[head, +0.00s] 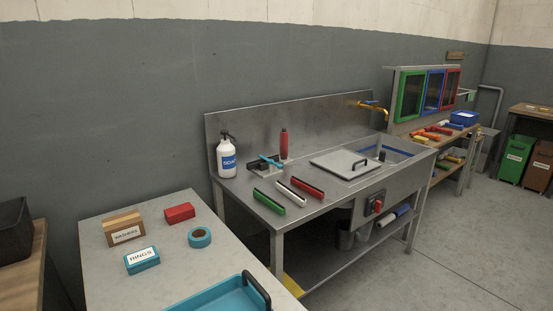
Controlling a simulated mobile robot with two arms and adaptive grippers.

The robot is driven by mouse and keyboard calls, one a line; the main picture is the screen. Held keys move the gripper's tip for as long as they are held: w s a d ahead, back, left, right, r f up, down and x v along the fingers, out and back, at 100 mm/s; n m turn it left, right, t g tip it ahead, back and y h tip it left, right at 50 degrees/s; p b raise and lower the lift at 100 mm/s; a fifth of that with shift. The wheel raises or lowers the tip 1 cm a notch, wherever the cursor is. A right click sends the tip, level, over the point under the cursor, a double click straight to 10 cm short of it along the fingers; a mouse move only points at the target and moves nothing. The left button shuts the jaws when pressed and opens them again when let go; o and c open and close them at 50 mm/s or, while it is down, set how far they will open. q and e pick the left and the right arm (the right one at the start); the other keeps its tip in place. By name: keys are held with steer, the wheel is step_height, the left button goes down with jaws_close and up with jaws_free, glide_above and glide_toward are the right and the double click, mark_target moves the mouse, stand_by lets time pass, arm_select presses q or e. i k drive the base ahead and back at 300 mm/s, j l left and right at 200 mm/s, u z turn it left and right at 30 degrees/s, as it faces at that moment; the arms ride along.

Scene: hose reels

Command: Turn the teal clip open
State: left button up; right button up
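A small teal piece (270,161) lies across a dark and grey block (262,168) on the steel sink bench, between the white soap bottle (227,158) and the red upright bottle (284,143). It is the thing in view most like the teal clip, but it is too small to tell whether it is open or shut. Neither of my grippers is in view.
Green, white and red bars (293,193) lie along the steel bench (330,205). A lid (340,163) partly covers its sink. The nearer table (110,260) holds two labelled boxes, a red block, a teal ring (199,237) and a teal tray (215,297). Floor at right is clear.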

mark_target(271, 161)
steer(key=i+l+u, duration=0.1)
steer(key=i+l, duration=0.4)
steer(key=i+l+u, duration=0.15)
steer(key=l, duration=0.3)
steer(key=i+l+u, duration=0.1)
steer(key=i+l, duration=0.2)
steer(key=i+l+u, duration=0.1)
steer(key=l, duration=0.3)
steer(key=i+l, duration=0.25)
steer(key=i+l+u, duration=0.05)
steer(key=l, duration=0.05)
